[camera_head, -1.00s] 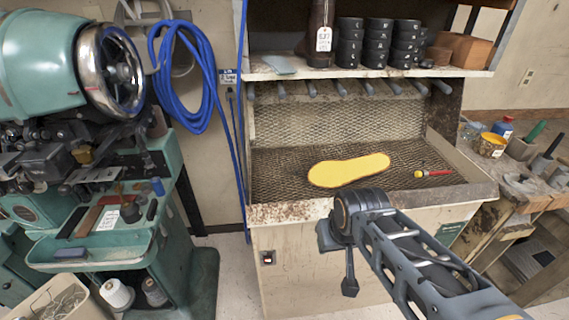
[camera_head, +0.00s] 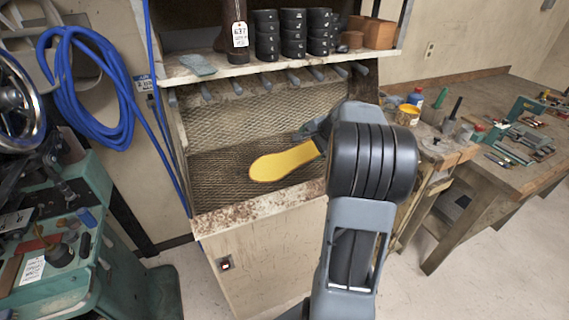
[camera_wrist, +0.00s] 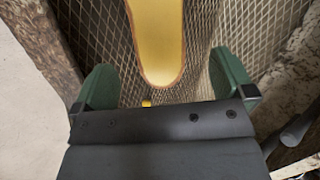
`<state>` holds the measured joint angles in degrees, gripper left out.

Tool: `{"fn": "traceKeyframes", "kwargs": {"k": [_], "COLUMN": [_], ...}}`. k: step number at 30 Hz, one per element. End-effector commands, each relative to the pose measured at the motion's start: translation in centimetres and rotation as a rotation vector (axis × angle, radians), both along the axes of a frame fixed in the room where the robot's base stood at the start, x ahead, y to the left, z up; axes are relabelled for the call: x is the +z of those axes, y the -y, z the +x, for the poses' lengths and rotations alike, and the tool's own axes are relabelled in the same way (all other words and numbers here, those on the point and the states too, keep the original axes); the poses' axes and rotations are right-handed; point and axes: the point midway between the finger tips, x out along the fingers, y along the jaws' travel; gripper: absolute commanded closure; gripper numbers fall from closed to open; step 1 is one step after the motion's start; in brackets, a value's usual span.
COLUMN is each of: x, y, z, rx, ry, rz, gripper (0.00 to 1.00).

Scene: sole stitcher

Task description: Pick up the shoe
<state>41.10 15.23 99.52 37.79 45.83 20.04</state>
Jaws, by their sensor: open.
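A yellow shoe-sole-shaped piece (camera_head: 285,161) lies flat on the mesh tray (camera_head: 222,188) of the bench; I see no other shoe on the tray. My gripper (camera_head: 322,128) is at the right end of this piece, largely hidden behind my arm. In the wrist view, the gripper's green fingers (camera_wrist: 162,64) are spread apart and empty. One rounded end of the yellow piece (camera_wrist: 160,45) shows between and beyond them. I cannot tell the height between the fingers and the piece.
A shelf (camera_head: 270,66) above the tray holds a brown tagged item (camera_head: 234,35) and stacks of black rings (camera_head: 293,33). Pegs hang under its edge. A cluttered wooden workbench (camera_head: 500,170) stands right, a green machine (camera_head: 70,275) left. Blue hose (camera_head: 90,90) hangs on the wall.

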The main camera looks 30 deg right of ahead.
Motion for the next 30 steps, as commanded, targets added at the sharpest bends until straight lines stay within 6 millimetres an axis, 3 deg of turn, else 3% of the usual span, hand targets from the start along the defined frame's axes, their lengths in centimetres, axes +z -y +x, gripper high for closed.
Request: {"fn": "traceKeyframes", "kwargs": {"k": [7,30], "x": [-3.1,-8.1], "y": [-0.3,-1.1], "z": [2.2,6.0], "rx": [0.003,0.003], "ry": [-0.002,-0.001], "rz": [0.000,-0.002], "gripper": [0.00,0.00]}}
